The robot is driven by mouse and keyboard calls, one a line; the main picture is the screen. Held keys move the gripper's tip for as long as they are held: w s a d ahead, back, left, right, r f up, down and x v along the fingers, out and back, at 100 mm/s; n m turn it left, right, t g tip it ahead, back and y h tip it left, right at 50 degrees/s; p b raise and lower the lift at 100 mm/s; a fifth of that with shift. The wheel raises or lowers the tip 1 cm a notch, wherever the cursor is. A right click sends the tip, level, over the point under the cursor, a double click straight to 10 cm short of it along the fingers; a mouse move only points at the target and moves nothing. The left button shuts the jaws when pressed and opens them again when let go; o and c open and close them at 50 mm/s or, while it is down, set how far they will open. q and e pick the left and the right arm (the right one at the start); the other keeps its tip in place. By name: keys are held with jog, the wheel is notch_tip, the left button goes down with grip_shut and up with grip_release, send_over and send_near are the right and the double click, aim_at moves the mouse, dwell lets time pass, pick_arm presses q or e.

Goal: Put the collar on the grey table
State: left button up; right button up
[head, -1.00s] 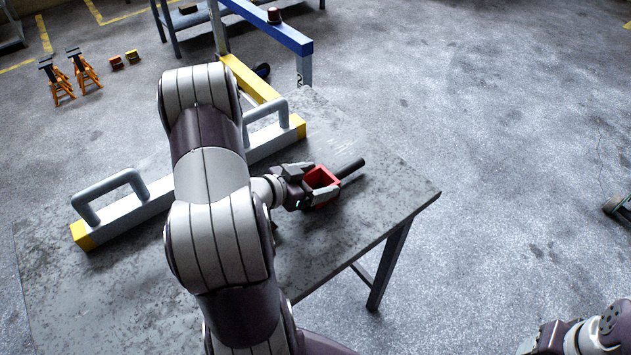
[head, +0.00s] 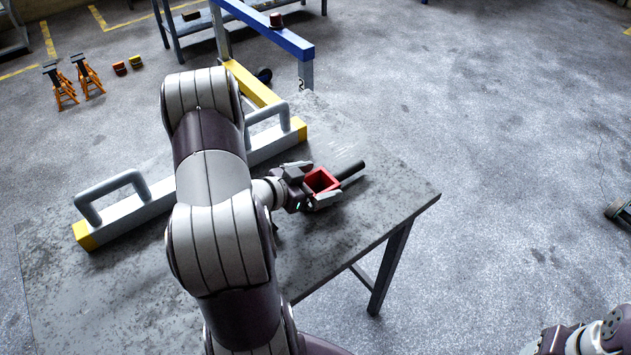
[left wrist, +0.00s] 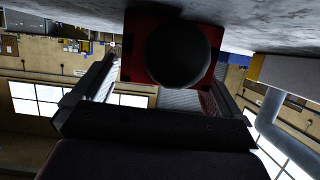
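The red collar (head: 321,180), a square open tube, is at the right part of the grey table (head: 385,190) and appears to rest on its top. A dark rod (head: 349,169) sticks out from its far side. My left gripper (head: 318,184) has its fingers on either side of the collar. In the left wrist view, the collar (left wrist: 130,65) with a dark round shape on its face sits between the spread fingers, which look slightly apart from it. My right gripper (head: 548,340) is partly cut off at the bottom right; its fingers are not clear.
A grey beam (head: 150,205) with yellow ends and two handles lies on the table, partly behind my left arm. A blue and yellow frame (head: 262,27) stands beyond. Orange jack stands (head: 88,76) are on the floor at the far left. The floor to the right is mostly clear.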

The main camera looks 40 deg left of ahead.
pick_arm(q)
jog(key=shift+s+d+f, duration=0.3)
jog(key=shift+d+f, duration=0.05)
jog(key=shift+f, duration=0.2)
jog(key=shift+s+a+r+p, duration=0.45)
jog(key=shift+a+r, duration=0.05)
jog(key=shift+a, duration=0.15)
jog(key=p+v, duration=0.1)
jog(key=v, duration=0.9)
jog(key=shift+r+p, duration=0.3)
jog(key=shift+r, duration=0.2)
pick_arm(e)
jog(key=shift+w+a+r, duration=0.1)
jog(key=shift+r, duration=0.45)
jog(key=shift+w+a+r, duration=0.1)
jog(key=shift+r, duration=0.4)
